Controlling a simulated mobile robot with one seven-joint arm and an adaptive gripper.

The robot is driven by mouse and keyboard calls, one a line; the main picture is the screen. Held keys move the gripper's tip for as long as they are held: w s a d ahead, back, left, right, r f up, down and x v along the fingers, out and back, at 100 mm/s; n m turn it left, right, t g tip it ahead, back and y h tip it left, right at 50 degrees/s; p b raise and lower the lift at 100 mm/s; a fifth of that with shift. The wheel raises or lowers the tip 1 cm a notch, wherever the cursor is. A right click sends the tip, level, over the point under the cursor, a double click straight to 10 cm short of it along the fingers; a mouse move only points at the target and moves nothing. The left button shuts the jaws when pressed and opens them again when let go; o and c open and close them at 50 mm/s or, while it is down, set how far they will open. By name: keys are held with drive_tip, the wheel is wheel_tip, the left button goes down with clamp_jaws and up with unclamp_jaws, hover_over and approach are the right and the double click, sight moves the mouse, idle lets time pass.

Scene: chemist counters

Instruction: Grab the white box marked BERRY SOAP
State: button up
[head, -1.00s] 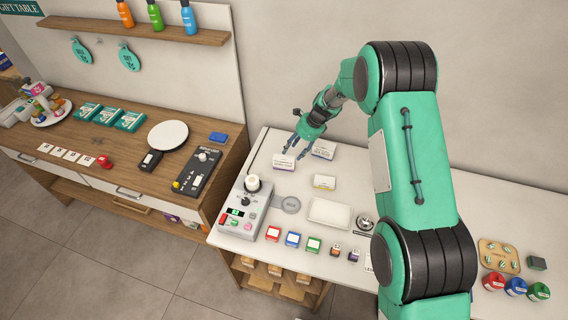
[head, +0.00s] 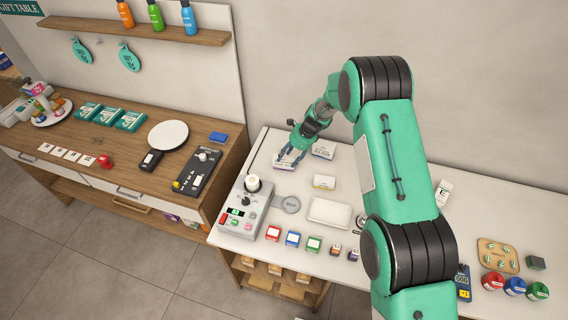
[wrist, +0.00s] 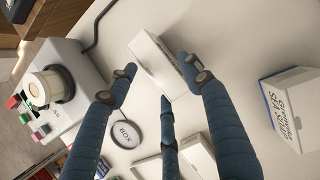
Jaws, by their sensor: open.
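My gripper (head: 291,156) is open above the back left of the white counter, right over a white box (head: 284,166). In the wrist view this box (wrist: 156,62) lies at the fingertips, partly between the spread blue fingers (wrist: 158,80). Its label cannot be read, so I cannot tell whether it says BERRY SOAP. A second white box (head: 323,149) stands to its right; in the wrist view its label (wrist: 292,108) reads SEA SOAP. A third white box (head: 324,182) stands nearer the front, its label unreadable.
A grey control unit (head: 241,212) with a white-topped cylinder stands left of the boxes, with a dark cable behind it. A round grey disc (head: 291,204) and a white tray (head: 329,212) lie in front. Small coloured boxes (head: 292,239) line the front edge.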

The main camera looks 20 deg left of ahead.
sight(284, 169)
drive_tip(key=shift+p+x, duration=0.4)
drive_tip(key=shift+x, duration=2.15)
drive_tip(key=shift+s, duration=0.1)
drive_tip(key=c, duration=1)
